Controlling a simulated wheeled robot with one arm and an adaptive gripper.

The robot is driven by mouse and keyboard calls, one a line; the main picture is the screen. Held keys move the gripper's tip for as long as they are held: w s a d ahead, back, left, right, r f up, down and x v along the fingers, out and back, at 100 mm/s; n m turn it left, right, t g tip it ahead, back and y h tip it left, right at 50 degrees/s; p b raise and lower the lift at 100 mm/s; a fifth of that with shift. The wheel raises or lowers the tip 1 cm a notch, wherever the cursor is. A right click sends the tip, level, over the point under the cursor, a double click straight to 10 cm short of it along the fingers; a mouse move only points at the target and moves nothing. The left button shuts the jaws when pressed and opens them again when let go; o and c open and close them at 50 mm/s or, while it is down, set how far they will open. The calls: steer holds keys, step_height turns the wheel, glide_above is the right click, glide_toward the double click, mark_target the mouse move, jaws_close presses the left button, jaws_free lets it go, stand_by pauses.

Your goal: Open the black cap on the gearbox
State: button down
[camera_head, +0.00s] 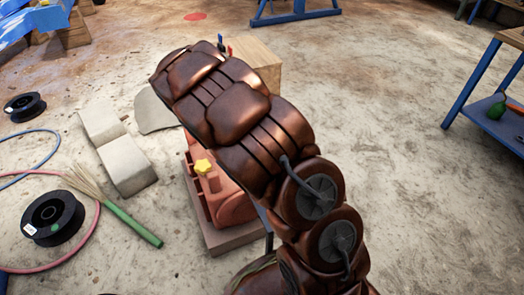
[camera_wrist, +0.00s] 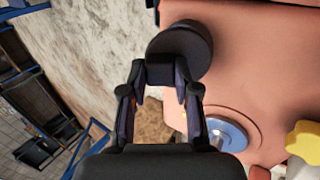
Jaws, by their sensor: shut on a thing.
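The gearbox (camera_wrist: 240,85) is a salmon-red housing filling the right of the wrist view. In the head view the gearbox (camera_head: 225,205) stands partly hidden behind my arm. The black cap (camera_wrist: 188,45) shows as a round dark disc at the top of the wrist view, over the housing's edge. My gripper (camera_wrist: 160,76) is shut on the black cap, with a finger on either side of its near part. The exact contact is hard to see, dark on dark. My gripper and the cap are hidden behind my arm in the head view.
A yellow star-shaped knob (camera_wrist: 304,142) and a blue-grey round fitting (camera_wrist: 228,135) sit on the housing. A wooden box (camera_head: 262,62) stands behind my arm. Grey blocks (camera_head: 118,150), a green-handled brush (camera_head: 130,222) and a black spool (camera_head: 52,218) lie left. The floor at right is mostly clear.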

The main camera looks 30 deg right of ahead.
steer(key=shift+w+a+r+h+b, duration=0.15)
steer(key=shift+a+h+b, duration=0.65)
steer(key=shift+h, duration=0.65)
steer(key=shift+w+a+r+h+b, duration=0.1)
steer(key=shift+a+h+b, duration=0.45)
steer(key=shift+a+h, duration=0.7)
steer(key=shift+d+g+h, duration=0.2)
steer(key=shift+g+h, duration=0.1)
steer(key=shift+g, duration=0.1)
steer(key=c, duration=0.8)
jaws_free()
steer(key=shift+c, duration=0.2)
steer(key=s+v, duration=0.1)
steer(key=v, duration=1.1)
steer(key=shift+w, duration=0.35)
